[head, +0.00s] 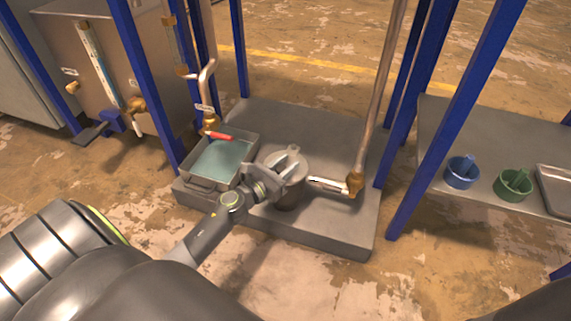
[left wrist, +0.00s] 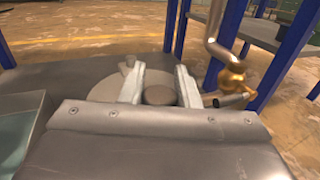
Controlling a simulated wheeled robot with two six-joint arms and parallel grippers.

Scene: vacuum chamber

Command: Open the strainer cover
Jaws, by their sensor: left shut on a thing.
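The strainer is a grey cylinder (head: 290,192) standing on the grey plinth, joined to a pipe on its right. Its round cover (head: 294,162) lies on top; in the left wrist view the cover (left wrist: 106,88) is a flat grey disc with a round knob (left wrist: 160,95) in the middle. My left gripper (head: 288,170) is over the cover. In the left wrist view its two fingers (left wrist: 160,86) stand on either side of the knob, shut on it. The gripper hides part of the cover. My right gripper is not in view.
A tray of greenish liquid (head: 217,160) stands left of the strainer, under a red-handled valve (head: 218,135). A brass valve (head: 355,182) and tall pipe stand at right. Blue posts frame the plinth (head: 330,130). Blue (head: 462,173) and green (head: 513,185) cups stand on the right shelf.

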